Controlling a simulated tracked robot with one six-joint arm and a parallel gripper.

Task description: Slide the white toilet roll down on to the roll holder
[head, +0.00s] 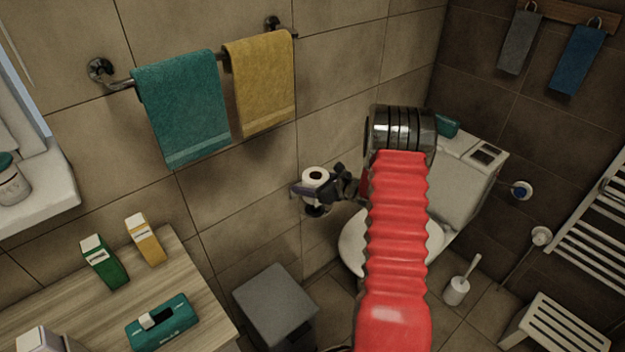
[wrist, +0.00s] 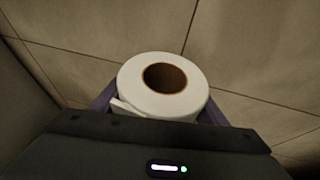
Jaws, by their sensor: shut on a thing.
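The white toilet roll (head: 315,175) is upright by the tiled wall, left of the toilet. In the wrist view the roll (wrist: 134,82) shows its brown core opening, with a loose paper end at its left. My gripper (head: 312,190) is shut on the roll, one finger on each side of it. A dark piece (head: 317,210) shows just below the roll and looks like the roll holder. The holder is mostly hidden, and I cannot tell whether its post is inside the core. No post shows in the core opening.
The toilet (head: 354,243) stands right of the roll, partly behind my red arm. A grey bin (head: 275,305) stands below left. Teal (head: 183,105) and yellow (head: 260,80) towels hang on the wall above left. A wooden counter (head: 190,275) with boxes is at lower left.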

